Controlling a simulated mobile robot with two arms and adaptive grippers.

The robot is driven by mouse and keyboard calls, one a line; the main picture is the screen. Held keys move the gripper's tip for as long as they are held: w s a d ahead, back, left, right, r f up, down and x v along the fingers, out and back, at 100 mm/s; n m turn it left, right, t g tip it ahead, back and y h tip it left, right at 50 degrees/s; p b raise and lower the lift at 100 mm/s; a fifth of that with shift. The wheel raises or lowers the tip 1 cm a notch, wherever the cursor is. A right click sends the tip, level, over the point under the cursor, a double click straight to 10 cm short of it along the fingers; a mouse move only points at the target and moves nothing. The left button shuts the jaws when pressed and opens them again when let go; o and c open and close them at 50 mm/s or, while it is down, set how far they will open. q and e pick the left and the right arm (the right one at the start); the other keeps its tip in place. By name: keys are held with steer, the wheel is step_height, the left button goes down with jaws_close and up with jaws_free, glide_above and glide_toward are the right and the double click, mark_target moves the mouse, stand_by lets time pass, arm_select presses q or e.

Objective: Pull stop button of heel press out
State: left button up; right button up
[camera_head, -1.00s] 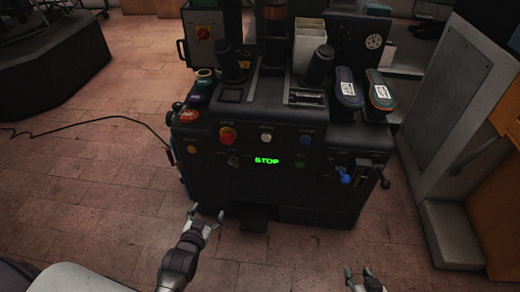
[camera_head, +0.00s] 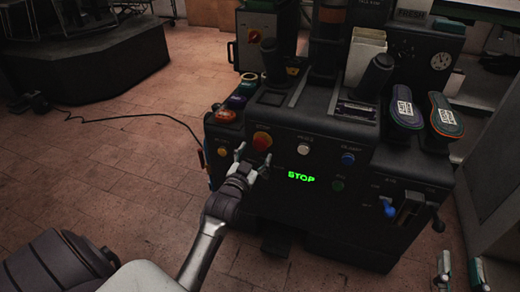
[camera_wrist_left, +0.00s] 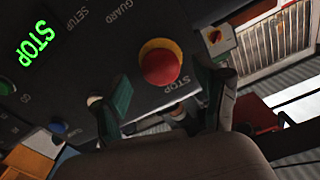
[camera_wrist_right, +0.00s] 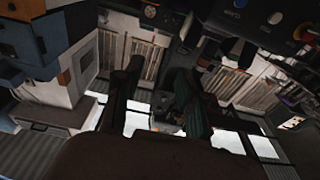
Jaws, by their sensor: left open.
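The stop button is a red knob with a yellow collar on the black front panel of the heel press. It shows in the head view (camera_head: 262,140) and large in the left wrist view (camera_wrist_left: 161,66). My left gripper (camera_head: 254,159) is open just in front of and below the button. In the left wrist view its green-padded fingers (camera_wrist_left: 166,92) stand apart, with the button between and a little beyond their tips. I cannot tell whether they touch it. My right gripper (camera_head: 459,264) is open and empty at the lower right, its fingers also apart in the right wrist view (camera_wrist_right: 160,92).
A green-lit STOP display (camera_head: 301,177), a white button (camera_head: 304,149) and a blue button (camera_head: 348,159) sit on the same panel. A blue-knobbed lever (camera_head: 389,210) is at right. Two shoe soles (camera_head: 403,107) rest on top. Floor at left is open, with a cable.

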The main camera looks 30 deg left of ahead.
mark_target(259, 148)
arm_select(q)
steer(key=x, duration=0.3)
steer(key=shift+w+f+b, duration=0.1)
steer(key=shift+w+b, duration=0.15)
steer(key=shift+b, duration=0.15)
steer(key=shift+w+a, duration=0.1)
steer(key=shift+w, duration=0.35)
arm_select(e)
steer(key=shift+s+a+r+t+y, duration=0.1)
steer(key=shift+s+r+t+y, duration=0.15)
steer(key=shift+r+t, duration=0.45)
steer(key=shift+s+a+r+t+y, duration=0.15)
steer(key=shift+r+t, duration=0.3)
steer(key=shift+r, duration=0.5)
steer(key=shift+s+d+r+t+y, duration=0.1)
steer(key=shift+s+r+t+y, duration=0.2)
steer(key=shift+r+t, duration=0.4)
steer(key=shift+r, duration=0.15)
arm_select(q)
jaws_close()
arm_select(e)
steer(key=shift+w, duration=0.1)
